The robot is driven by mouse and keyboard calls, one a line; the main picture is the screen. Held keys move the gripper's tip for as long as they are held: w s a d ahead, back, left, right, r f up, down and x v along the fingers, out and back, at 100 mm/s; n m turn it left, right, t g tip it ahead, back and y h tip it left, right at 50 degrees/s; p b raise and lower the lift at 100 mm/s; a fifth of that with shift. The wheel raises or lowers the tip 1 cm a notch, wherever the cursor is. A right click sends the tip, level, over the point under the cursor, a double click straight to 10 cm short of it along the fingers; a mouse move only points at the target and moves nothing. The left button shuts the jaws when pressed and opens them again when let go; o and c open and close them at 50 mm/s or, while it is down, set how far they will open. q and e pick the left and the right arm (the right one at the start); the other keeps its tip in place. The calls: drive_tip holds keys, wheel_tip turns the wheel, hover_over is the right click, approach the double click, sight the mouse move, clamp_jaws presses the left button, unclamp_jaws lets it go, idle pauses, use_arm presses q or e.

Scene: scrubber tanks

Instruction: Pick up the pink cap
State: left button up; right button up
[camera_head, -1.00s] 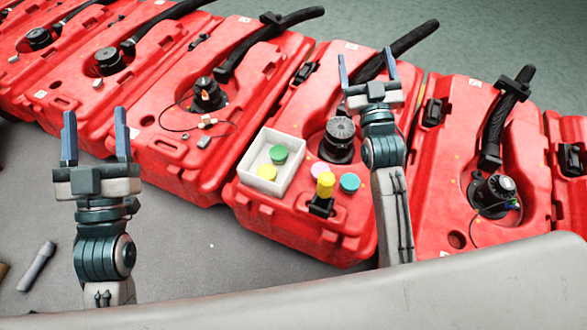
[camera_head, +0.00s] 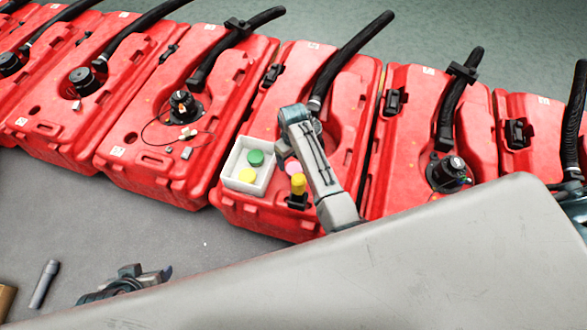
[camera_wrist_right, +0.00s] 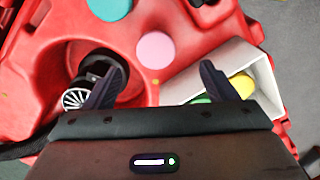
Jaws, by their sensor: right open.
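The pink cap (camera_head: 292,168) lies on the red tank in the middle, partly covered by my right arm in the head view. In the right wrist view the pink cap (camera_wrist_right: 156,48) shows whole, as a flat round disc just beyond the gap between the fingertips. My right gripper (camera_wrist_right: 158,68) is open and empty above the tank, with its fingers on either side of that gap.
A white box (camera_head: 230,162) holding a green cap (camera_head: 255,158) and a yellow cap (camera_head: 247,176) stands left of the pink cap. A teal cap (camera_wrist_right: 110,8) and a black round fitting (camera_wrist_right: 100,62) are nearby.

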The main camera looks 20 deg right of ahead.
sight(295, 169)
wheel_tip(295, 169, down, 4)
drive_tip(key=shift+b, duration=0.4)
drive_tip(key=f, duration=0.1)
drive_tip(key=f+b, duration=0.1)
drive_tip(key=f, duration=0.2)
drive_tip(key=shift+w+d+f+b, duration=0.2)
drive_tip(key=shift+d+f+b, duration=0.1)
drive_tip(key=shift+f+b, duration=0.1)
drive_tip(key=shift+f, duration=0.3)
use_arm(q)
drive_tip(key=w+d+f+t+h, duration=0.1)
drive_tip(key=w+d+f+t, duration=0.1)
drive_tip(key=shift+f+t, duration=0.1)
drive_tip(key=shift+t, duration=0.2)
use_arm(e)
drive_tip(key=shift+c, duration=0.2)
use_arm(q)
drive_tip(key=shift+s, duration=0.1)
use_arm(e)
drive_tip(key=c, duration=1)
